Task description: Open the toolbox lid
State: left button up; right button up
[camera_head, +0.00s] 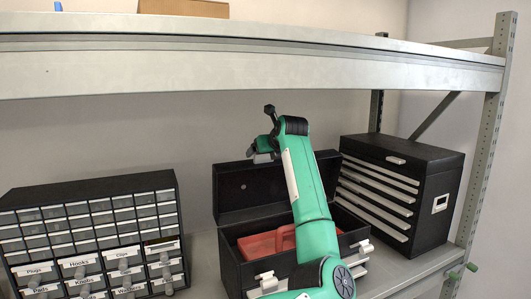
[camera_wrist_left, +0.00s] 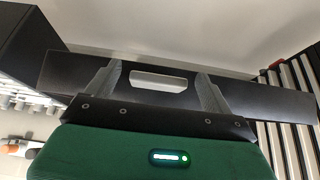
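The black toolbox (camera_head: 240,268) stands on the shelf in the head view. Its lid (camera_head: 240,193) is raised and stands upright at the back, so the inside shows. A red tray (camera_head: 262,246) sits inside, partly hidden by my arm. My left gripper (camera_head: 263,157) is at the lid's upper edge. In the left wrist view, the fingers of my left gripper (camera_wrist_left: 160,92) are spread apart, with a black panel (camera_wrist_left: 75,75) with a pale slot across them. I cannot tell whether they touch it. My right gripper is not in view.
A small-parts drawer cabinet (camera_head: 95,192) with labelled drawers stands at the left. A black drawer chest (camera_head: 440,190) stands close at the right. The upper shelf beam (camera_head: 250,66) runs above my arm. A rack post (camera_head: 490,130) stands at the far right.

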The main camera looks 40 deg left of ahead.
pick_arm(q)
jog(key=shift+f, duration=0.15)
jog(key=shift+d+b, duration=0.25)
jog(key=shift+b, duration=0.1)
jog(key=b+v, duration=0.5)
jog(key=v, duration=0.6)
jog(key=shift+s+d+r, duration=0.15)
jog(key=shift+r, duration=0.2)
